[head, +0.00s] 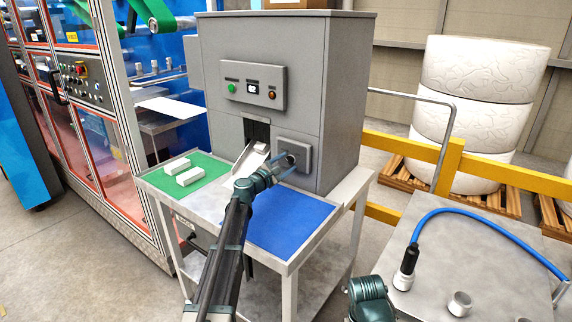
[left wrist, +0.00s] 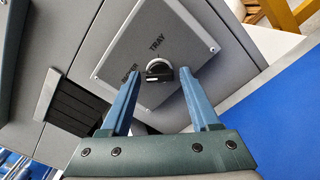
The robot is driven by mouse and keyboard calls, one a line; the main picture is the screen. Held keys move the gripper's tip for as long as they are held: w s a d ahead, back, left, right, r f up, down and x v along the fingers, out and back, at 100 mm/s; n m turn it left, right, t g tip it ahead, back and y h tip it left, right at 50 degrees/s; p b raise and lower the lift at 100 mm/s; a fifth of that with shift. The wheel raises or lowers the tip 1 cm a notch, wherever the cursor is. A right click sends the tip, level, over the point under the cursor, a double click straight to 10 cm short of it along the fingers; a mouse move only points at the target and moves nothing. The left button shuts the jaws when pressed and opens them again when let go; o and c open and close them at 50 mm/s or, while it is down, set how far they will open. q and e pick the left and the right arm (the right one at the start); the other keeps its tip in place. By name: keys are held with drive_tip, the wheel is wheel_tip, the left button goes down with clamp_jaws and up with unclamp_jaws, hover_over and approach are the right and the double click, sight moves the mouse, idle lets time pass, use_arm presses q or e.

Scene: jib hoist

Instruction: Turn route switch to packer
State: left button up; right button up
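The route switch is a black knob (left wrist: 160,72) with a pale rim on a grey box (head: 311,152) at the lower right of the grey machine's front. In the left wrist view the plate (left wrist: 190,45) reads TRAY above the knob and a partly hidden word, apparently PACKER, to its left. The handle lies roughly crosswise; which label it points to is hard to tell. My left gripper (head: 288,162) is at the box; in the left wrist view (left wrist: 158,74) its blue fingers stand apart on either side of the knob, contact unclear. My right gripper is not visible.
A metal chute (head: 250,160) comes out left of the switch. White blocks (head: 188,177) lie on the green mat (head: 205,163); the blue mat (head: 290,222) is bare. A steel cart with a blue hose (head: 480,212) stands right.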

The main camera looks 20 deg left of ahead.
use_arm(q)
drive_tip(key=shift+o, duration=0.4)
drive_tip(key=v, duration=1.3)
drive_tip(key=shift+s, duration=0.4)
drive_tip(key=shift+a, duration=0.1)
